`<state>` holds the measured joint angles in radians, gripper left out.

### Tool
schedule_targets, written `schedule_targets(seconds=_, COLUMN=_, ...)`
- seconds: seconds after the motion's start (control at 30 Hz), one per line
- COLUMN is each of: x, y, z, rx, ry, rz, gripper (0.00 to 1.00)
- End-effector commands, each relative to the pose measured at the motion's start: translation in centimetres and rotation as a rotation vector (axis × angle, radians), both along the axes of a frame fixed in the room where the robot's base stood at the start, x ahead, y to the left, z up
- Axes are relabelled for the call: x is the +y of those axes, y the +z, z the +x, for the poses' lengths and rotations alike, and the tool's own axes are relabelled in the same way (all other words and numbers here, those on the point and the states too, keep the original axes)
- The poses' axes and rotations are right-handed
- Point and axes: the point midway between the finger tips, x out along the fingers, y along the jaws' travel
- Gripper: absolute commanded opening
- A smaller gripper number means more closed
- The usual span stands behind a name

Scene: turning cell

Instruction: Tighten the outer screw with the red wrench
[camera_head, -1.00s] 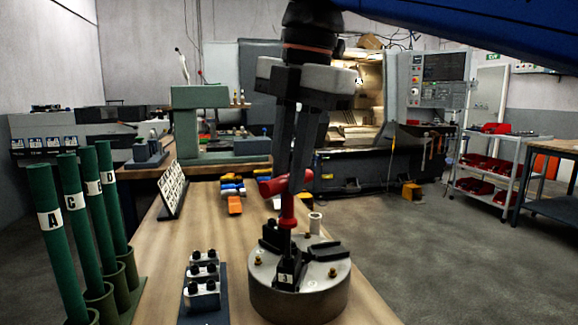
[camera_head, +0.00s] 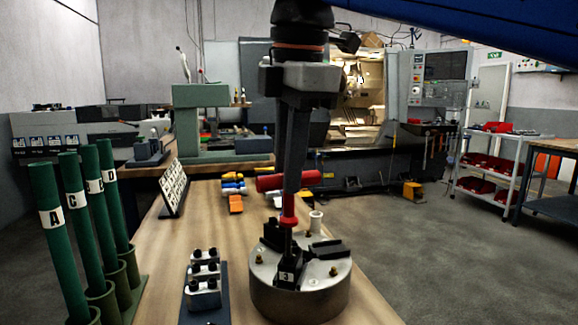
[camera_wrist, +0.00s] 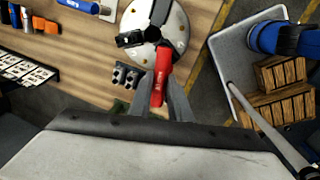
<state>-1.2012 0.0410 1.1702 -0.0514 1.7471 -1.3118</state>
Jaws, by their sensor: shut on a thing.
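The red wrench (camera_head: 272,183) stands upright, with a red crossbar on top and a red collar (camera_head: 289,221) below. My gripper (camera_head: 290,200) is shut on it from above; the wrist view shows the red handle (camera_wrist: 161,75) between the fingers (camera_wrist: 161,92). The wrench's lower end meets the black jaw marked 3 (camera_head: 287,275) at the front of the round grey chuck (camera_head: 300,302). The outer screw is hidden under the wrench, and I cannot tell how deep the tip sits. The chuck also shows in the wrist view (camera_wrist: 172,18).
A dark plate with grey blocks (camera_head: 203,287) lies left of the chuck. Green tubes (camera_head: 51,217) stand further left. A sign board (camera_head: 173,190), orange and blue items (camera_head: 235,204) and a white cylinder (camera_head: 316,222) are behind. The bench between tubes and blocks is clear.

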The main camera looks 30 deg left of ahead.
Motion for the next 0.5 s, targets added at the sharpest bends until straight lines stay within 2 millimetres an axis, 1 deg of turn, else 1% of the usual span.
schedule_targets(seconds=0.1, x=0.08, y=-0.06, z=-0.03, rx=0.000, ry=-0.054, rz=-0.001, gripper=0.00)
schedule_targets(seconds=0.4, x=0.07, y=-0.06, z=-0.02, rx=0.001, ry=-0.070, rz=-0.001, gripper=0.00)
schedule_targets(seconds=0.5, x=0.13, y=-0.08, z=-0.06, rx=0.001, ry=-0.119, rz=-0.002, gripper=0.00)
